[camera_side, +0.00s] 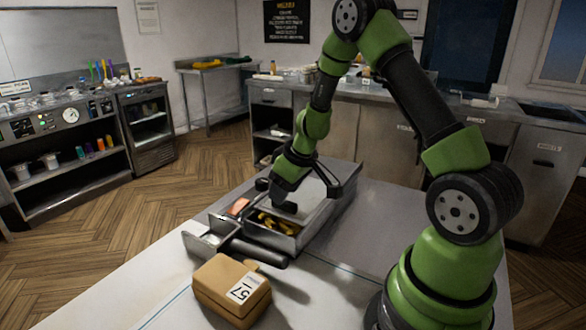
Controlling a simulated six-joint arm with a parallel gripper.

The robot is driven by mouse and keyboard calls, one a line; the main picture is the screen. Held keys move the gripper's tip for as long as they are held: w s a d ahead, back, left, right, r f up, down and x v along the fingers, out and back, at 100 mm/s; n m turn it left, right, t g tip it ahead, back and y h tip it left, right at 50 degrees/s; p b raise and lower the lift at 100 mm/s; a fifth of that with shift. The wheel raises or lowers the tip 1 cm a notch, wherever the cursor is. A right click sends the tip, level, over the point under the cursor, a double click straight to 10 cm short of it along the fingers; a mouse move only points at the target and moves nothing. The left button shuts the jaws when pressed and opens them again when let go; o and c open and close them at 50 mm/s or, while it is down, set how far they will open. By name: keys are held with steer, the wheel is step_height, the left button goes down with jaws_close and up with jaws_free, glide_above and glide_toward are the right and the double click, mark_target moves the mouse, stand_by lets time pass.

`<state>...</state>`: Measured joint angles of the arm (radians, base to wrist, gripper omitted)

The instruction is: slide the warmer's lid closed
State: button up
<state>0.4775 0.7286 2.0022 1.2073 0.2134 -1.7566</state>
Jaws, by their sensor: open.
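The warmer (318,222) is a long grey metal box on the white table. Its pale lid (322,189) covers the far part, and the near end is open, showing yellow-brown pieces (268,222) inside. A dark raised frame or handle (347,180) stands at the far right of the warmer. My gripper (279,203) points down over the open part, close to the lid's near edge. Its jaws are open and nothing shows between them. I cannot tell whether it touches the lid; the arm hides part of the lid.
A brown box with a white label (230,290) sits on the table in front. A small metal tray (203,240) and a dark cylinder (258,252) lie before the warmer's near end. A pinkish piece (238,206) lies at its left. The table's right side (385,215) is clear.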

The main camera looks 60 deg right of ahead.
steer(key=shift+v, duration=3.7)
steer(key=shift+w+d, duration=0.2)
steer(key=c, duration=0.6)
steer(key=d+y, duration=0.1)
steer(key=d, duration=0.2)
steer(key=w+d+f+y, duration=0.1)
steer(key=d, duration=0.1)
steer(key=shift+n+y, duration=0.3)
jaws_close()
steer(key=y, duration=0.3)
glide_toward(295, 199)
steer(key=shift+n, duration=0.3)
steer(key=x, duration=0.3)
steer(key=w+x, duration=0.1)
steer(key=x, duration=0.2)
steer(key=shift+w+d, duration=0.1)
steer(key=shift+w, duration=0.2)
steer(key=shift+a+r, duration=0.25)
steer(key=shift+a, duration=1.55)
